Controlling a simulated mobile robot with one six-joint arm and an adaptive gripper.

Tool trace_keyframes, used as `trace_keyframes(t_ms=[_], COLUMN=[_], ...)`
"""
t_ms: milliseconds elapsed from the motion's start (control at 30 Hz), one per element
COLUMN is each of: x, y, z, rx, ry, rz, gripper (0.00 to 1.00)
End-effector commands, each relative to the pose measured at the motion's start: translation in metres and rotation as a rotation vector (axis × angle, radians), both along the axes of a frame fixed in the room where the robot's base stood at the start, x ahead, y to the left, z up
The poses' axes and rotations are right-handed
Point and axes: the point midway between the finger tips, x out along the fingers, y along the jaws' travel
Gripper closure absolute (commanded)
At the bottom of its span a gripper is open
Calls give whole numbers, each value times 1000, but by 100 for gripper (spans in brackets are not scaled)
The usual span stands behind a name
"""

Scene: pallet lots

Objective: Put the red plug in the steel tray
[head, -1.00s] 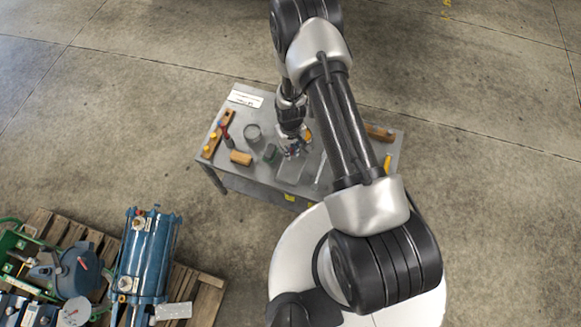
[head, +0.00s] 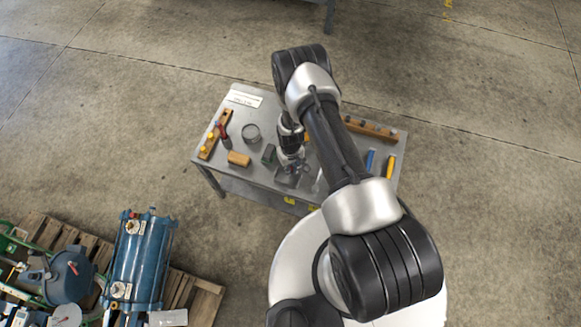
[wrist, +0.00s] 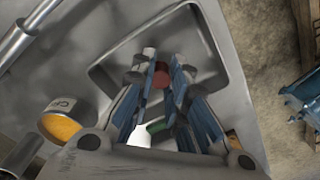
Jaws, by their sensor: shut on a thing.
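My gripper (wrist: 160,82) is shut on the red plug (wrist: 161,77), which shows as a dark red round end between the fingertips in the wrist view. The steel tray (wrist: 222,82) is a shallow grey rectangular pan with rounded corners. The fingertips and the plug are over the tray's inside; I cannot tell how high above its floor. In the head view my gripper (head: 291,168) is at the tray (head: 284,182) near the table's front edge, and the plug cannot be made out there.
A loaded pallet (head: 205,298) is on the floor at front left.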

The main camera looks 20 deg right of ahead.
Motion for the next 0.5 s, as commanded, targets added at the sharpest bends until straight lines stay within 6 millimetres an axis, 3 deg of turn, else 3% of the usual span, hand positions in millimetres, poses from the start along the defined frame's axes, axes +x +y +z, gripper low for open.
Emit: trace_keyframes(t_ms=[267, 300, 500], x=[1, 0, 0], y=[0, 0, 0], z=[-3, -2, -1], rx=[0, 0, 0], ry=[-1, -1, -1], rz=[0, 0, 0], gripper=[100, 84, 70])
